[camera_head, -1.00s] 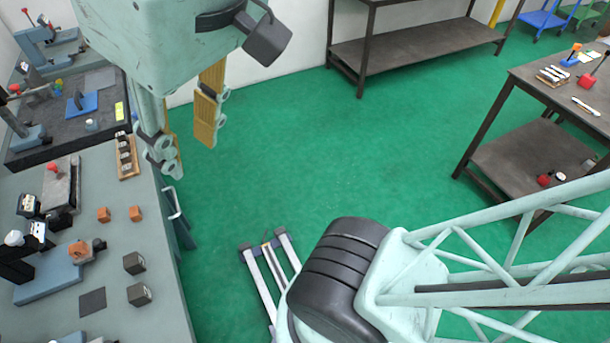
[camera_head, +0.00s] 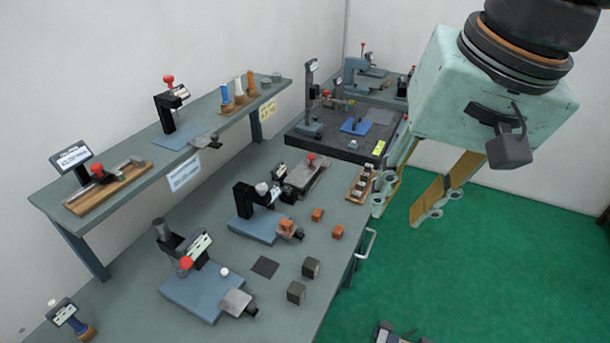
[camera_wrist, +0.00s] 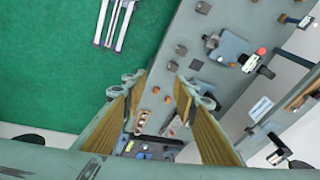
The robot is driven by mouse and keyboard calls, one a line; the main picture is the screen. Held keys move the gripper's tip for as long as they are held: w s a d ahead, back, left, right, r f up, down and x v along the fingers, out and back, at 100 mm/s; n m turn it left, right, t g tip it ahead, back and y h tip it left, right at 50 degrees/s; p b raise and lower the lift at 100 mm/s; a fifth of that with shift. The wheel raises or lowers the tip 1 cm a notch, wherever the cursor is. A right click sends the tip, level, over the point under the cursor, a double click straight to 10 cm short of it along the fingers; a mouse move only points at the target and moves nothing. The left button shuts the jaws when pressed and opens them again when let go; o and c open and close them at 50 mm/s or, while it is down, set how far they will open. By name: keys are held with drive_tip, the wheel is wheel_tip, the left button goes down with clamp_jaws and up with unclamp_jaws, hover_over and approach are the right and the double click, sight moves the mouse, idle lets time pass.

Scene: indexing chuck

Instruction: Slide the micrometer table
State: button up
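I cannot tell for certain which fixture is the micrometer table. One candidate is the front blue base (camera_head: 193,291) with a red knob, a small display and a grey sliding plate (camera_head: 238,303) at its right end; it also shows in the wrist view (camera_wrist: 233,46). Another is the blue base with a black frame (camera_head: 250,226) behind it, with an orange-brown block (camera_head: 288,226) on its right end. My gripper (camera_head: 402,208) is open and empty, raised at the bench's right edge, apart from both fixtures. In the wrist view its two fingers (camera_wrist: 158,84) are spread.
Dark cubes (camera_head: 297,292), orange cubes (camera_head: 317,215) and a dark square (camera_head: 265,267) lie on the bench. A wooden rack (camera_head: 356,194) stands near my gripper. The raised shelf (camera_head: 136,188) holds more gauges.

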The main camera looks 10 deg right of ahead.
drive_tip(key=w+a+f+m+y, duration=0.1)
drive_tip(key=w+a+f+m, duration=0.25)
drive_tip(key=w, duration=0.55)
drive_tip(key=m+g+y, duration=0.2)
drive_tip(key=m, duration=1.1)
hover_over(301, 230)
drive_tip(key=s+d, duration=0.2)
drive_tip(key=d, duration=0.4)
wheel_tip(301, 230, down, 22)
drive_tip(key=shift+w+a+f, duration=0.1)
drive_tip(key=shift+w+f, duration=0.45)
drive_tip(key=shift+f, duration=0.05)
drive_tip(key=shift+f, duration=0.1)
drive_tip(key=shift+b+x, duration=1.25)
drive_tip(key=shift+x, duration=5.55)
drive_tip(key=shift+s+a, duration=0.15)
clamp_jaws()
